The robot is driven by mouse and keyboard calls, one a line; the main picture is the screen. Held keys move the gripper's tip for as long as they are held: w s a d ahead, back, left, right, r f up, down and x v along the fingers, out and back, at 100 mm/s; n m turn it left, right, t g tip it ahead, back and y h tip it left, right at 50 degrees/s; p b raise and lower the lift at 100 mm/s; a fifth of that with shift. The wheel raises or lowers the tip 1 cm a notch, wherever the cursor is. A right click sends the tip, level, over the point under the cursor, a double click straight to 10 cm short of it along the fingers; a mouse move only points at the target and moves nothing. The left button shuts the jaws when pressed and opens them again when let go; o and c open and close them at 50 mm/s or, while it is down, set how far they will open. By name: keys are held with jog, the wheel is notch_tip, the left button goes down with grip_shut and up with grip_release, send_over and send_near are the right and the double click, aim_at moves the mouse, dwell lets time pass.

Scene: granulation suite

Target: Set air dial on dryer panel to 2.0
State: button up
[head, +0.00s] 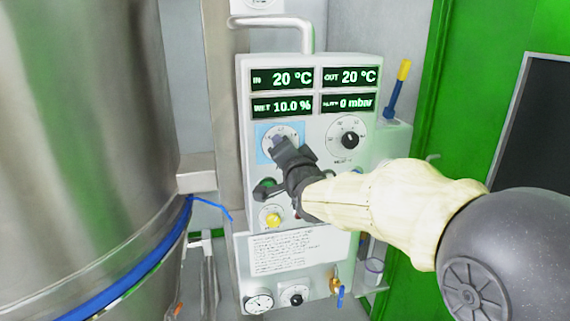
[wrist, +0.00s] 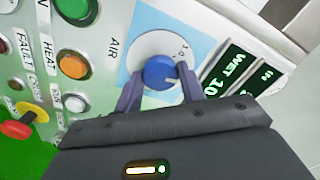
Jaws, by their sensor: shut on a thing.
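The dryer panel (head: 312,116) is a pale grey box with four green readouts at its top. The air dial (wrist: 160,72) is a blue knob with a pale pointer line, on a white round scale over a light blue square, labelled AIR in the wrist view. In the head view my gripper mostly hides the knob, and part of its scale (head: 270,134) shows. My gripper (wrist: 160,88) is shut on the knob, one finger on each side. It also shows in the head view (head: 284,148). The scale numbers are mostly hidden or too small to read.
A second dial with a black knob (head: 350,140) sits right of the air dial. Green (wrist: 76,8), orange (wrist: 73,65) and white buttons are close by, with a red emergency stop (wrist: 17,131) on yellow. A steel vessel (head: 90,140) stands left.

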jog(key=shift+m+b, duration=0.65)
jog(key=shift+m, duration=0.15)
jog(key=o, duration=1)
jog(key=shift+c, duration=0.2)
jog(key=shift+s, duration=0.1)
jog(key=p+v, duration=0.1)
jog(key=v, duration=1.4)
jog(key=shift+r, duration=0.25)
